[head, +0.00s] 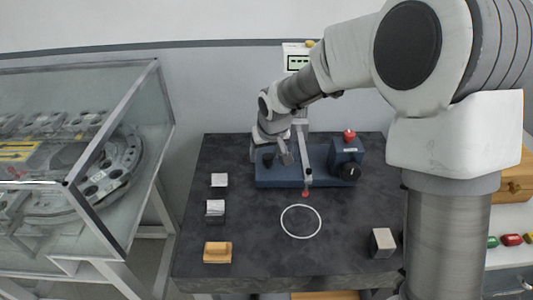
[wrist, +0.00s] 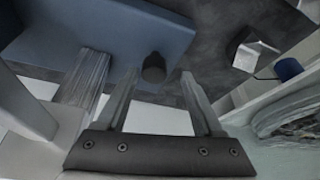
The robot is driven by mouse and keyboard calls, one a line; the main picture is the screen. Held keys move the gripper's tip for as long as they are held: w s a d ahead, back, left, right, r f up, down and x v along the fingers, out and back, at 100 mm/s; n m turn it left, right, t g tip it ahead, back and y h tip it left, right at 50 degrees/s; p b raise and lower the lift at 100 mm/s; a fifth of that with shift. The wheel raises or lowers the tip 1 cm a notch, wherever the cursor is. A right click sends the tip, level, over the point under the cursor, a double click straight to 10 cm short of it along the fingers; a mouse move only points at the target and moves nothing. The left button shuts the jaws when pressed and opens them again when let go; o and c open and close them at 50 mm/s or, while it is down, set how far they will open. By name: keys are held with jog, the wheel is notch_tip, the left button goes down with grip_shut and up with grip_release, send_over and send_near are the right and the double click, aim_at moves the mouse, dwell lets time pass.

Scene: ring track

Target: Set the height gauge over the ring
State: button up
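The height gauge has a blue base (head: 292,182) at the back middle of the dark table, with a grey upright and a thin arm ending in a red tip (head: 305,194). The white ring (head: 301,221) lies flat on the table, in front of the base; the red tip is just behind its far edge in the head view. My gripper (head: 285,158) is over the left part of the base. In the wrist view my gripper (wrist: 158,75) is open, its fingers apart and empty, with a black knob (wrist: 153,68) on the blue base seen between the tips. Contact cannot be told.
A blue box with a red button (head: 349,136) stands at the base's right end. Two pale-topped blocks (head: 219,180) and a wooden block (head: 217,252) sit left; a metal block (head: 382,242) sits right. A glass-walled case (head: 110,165) stands left of the table.

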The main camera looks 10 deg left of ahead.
jog(key=p+v, duration=0.2)
jog(key=v, duration=1.5)
jog(key=shift+r, duration=0.2)
jog(key=shift+s+d, duration=0.1)
jog(key=shift+d, duration=0.05)
jog(key=s+d+r+m+t+h+p, duration=0.1)
jog(key=s+d+r, duration=0.25)
jog(key=d, duration=0.25)
jog(key=s+d+r+m+p, duration=0.1)
jog(key=s+d+r, duration=0.1)
jog(key=s+d, duration=0.3)
jog(key=s+d+m+h+p, duration=0.1)
jog(key=s+d+m, duration=0.2)
jog(key=s+d, duration=0.7)
jog(key=shift+s+d+t+p, duration=0.3)
jog(key=shift+s+d, duration=0.05)
jog(key=shift+s, duration=0.55)
